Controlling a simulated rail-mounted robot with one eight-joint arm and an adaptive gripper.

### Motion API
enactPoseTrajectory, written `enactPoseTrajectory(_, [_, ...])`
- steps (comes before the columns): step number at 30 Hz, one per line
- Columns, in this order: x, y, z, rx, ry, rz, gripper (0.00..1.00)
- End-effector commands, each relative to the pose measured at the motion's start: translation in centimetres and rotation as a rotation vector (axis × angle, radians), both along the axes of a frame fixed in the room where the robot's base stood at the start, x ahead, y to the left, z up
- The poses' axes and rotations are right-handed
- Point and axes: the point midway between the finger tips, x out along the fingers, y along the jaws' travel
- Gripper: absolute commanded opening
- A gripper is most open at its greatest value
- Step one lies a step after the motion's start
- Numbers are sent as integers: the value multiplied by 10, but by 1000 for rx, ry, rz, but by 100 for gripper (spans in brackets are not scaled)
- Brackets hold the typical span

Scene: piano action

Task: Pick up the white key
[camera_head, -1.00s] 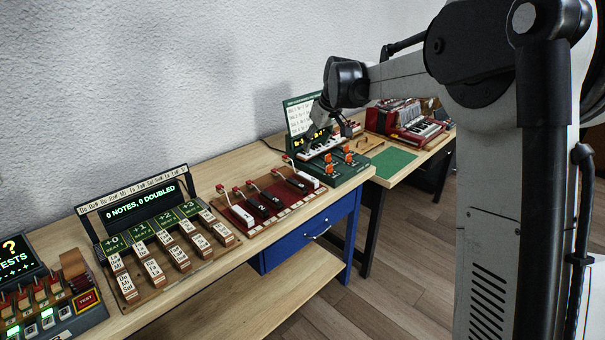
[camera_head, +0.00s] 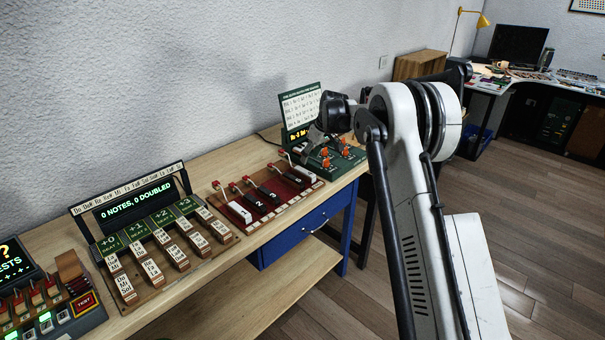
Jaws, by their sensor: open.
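A white key (camera_head: 239,212) lies at the left end of the dark red tray (camera_head: 287,185), in the middle of the bench. My gripper (camera_head: 312,144) is open, pointing down over the left part of the green device (camera_head: 346,166) behind and right of the tray. It is apart from the white key in the tray. The fingertips are small and dark, and whether anything is between them is hard to see. The gripper covers part of the green device.
Orange pieces (camera_head: 325,160) stand on the green device, under its upright panel (camera_head: 301,108). A beat board (camera_head: 165,245) with wooden blocks and a test box (camera_head: 50,310) stand to the left. A desk (camera_head: 510,82) is at the far right.

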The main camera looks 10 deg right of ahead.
Motion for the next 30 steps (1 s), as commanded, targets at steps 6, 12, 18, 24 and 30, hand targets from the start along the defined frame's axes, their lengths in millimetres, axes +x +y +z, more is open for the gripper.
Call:
enactPoseTrajectory(6, [12,8,-33,0,0,0,42])
enactPoseTrajectory(12, [15,10,-44,0,0,-1,42])
enactPoseTrajectory(18, [23,13,-60,0,0,-1,42])
enactPoseTrajectory(24, [32,18,-82,0,0,-1,42])
enactPoseTrajectory(30, [35,20,-91,0,0,-1,42])
